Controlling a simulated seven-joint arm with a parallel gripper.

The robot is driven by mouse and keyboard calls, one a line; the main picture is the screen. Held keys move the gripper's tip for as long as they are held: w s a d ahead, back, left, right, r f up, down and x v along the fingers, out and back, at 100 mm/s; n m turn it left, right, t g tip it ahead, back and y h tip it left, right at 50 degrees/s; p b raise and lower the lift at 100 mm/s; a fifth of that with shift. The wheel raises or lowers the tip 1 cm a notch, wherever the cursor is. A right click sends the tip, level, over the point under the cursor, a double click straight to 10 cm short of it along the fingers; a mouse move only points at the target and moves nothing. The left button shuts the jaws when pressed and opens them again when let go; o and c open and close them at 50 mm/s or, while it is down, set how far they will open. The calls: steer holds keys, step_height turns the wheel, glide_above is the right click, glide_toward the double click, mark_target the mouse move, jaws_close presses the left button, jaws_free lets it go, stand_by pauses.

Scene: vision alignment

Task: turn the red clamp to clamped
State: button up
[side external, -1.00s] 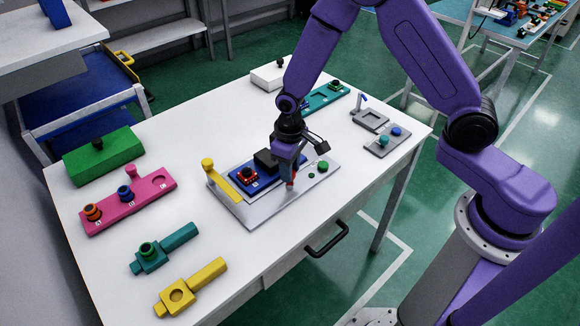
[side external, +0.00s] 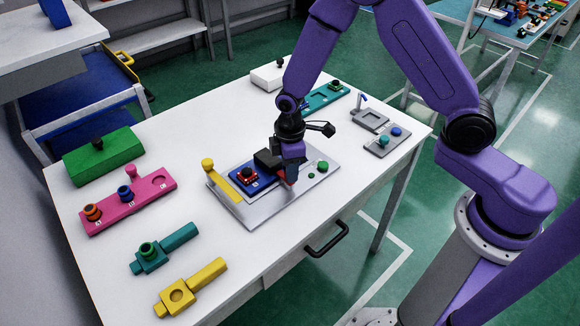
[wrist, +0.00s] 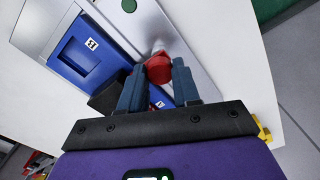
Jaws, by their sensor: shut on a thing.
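The red clamp (wrist: 158,67) shows as a rounded red knob between the two fingers of my gripper (wrist: 157,80) in the wrist view. My gripper is shut on it. In the side view my gripper (side external: 289,178) is low over the right part of the grey plate (side external: 258,213), and the clamp is mostly hidden there by the fingers. In the wrist view the blue block (wrist: 80,65) shows a square recess.
A yellow clamp (side external: 208,164) stands at the plate's left end. Green buttons (side external: 322,165) are at its right. A pink tray (side external: 145,202), teal block (side external: 178,238) and yellow block (side external: 207,272) lie left and in front. A grey fixture (side external: 387,142) stands at right.

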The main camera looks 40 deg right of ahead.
steer(key=shift+w+a, duration=0.1)
stand_by(0.5)
steer(key=o, duration=1.1)
steer(key=shift+c, duration=0.2)
steer(key=shift+r, duration=0.1)
step_height(320, 180, up, 17)
steer(key=shift+r, duration=0.2)
steer(key=s+d, duration=0.4)
steer(key=s, duration=0.9)
steer(key=s+d+r, duration=0.1)
steer(key=s+d, duration=0.3)
steer(key=s, duration=1)
steer(key=shift+r, duration=0.15)
